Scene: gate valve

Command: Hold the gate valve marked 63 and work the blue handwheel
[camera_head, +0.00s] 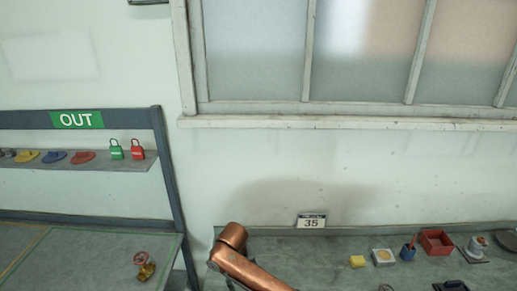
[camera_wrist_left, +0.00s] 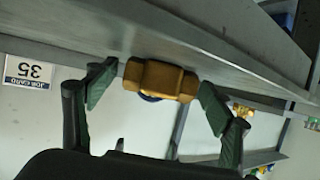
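A brass valve body (camera_wrist_left: 160,80) lies across the middle of the left wrist view, with a bit of blue handwheel (camera_wrist_left: 150,98) showing behind it. My left gripper (camera_wrist_left: 158,76) is open, its two green fingertips at either end of the brass body. A narrow gap shows at the left end; at the right end I cannot tell if the fingertip touches. No marking 63 is readable. The head view shows neither this valve nor my grippers; only my copper-coloured arm (camera_head: 245,267) shows at its bottom.
A job card reading 35 (camera_head: 311,221) stands at the bench's (camera_head: 330,250) back. A yellow block (camera_head: 357,261), red bin (camera_head: 436,242) and other small items lie right. At left, another brass valve with a red handwheel (camera_head: 145,266) sits on the table under the OUT sign (camera_head: 77,120).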

